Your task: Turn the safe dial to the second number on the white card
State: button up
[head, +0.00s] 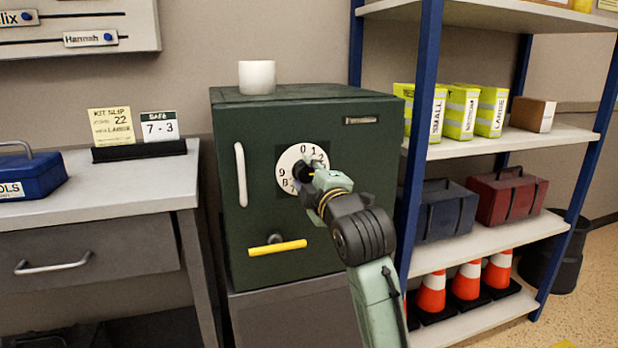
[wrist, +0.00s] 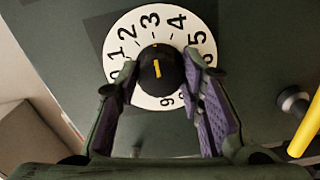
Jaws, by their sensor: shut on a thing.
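The white card (head: 159,126) with a green top reads "SAFE 7 - 3" and stands in a black holder on the desk at left. The safe dial (head: 286,160) is a white numbered ring on the dark green safe (head: 225,130); in the wrist view the dial ring (wrist: 135,30) has 3 near the top. Its black knob (wrist: 160,88) bears a yellow line, nearly upright, its upper end towards 3. My gripper (wrist: 162,70) is shut on the knob, a finger at each side. The fingers hide some numbers.
A yellow-gripped handle (head: 277,248) sticks out below the dial; a pale vertical handle (head: 241,174) is at the door's left. A white cup-like cylinder (head: 257,77) stands on the safe. Shelves (head: 480,238) with boxes and cones stand close at right.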

jog(key=o, duration=1.2)
jog(key=shift+c, duration=0.2)
jog(key=shift+s, duration=0.1)
jog(key=v, duration=1.2)
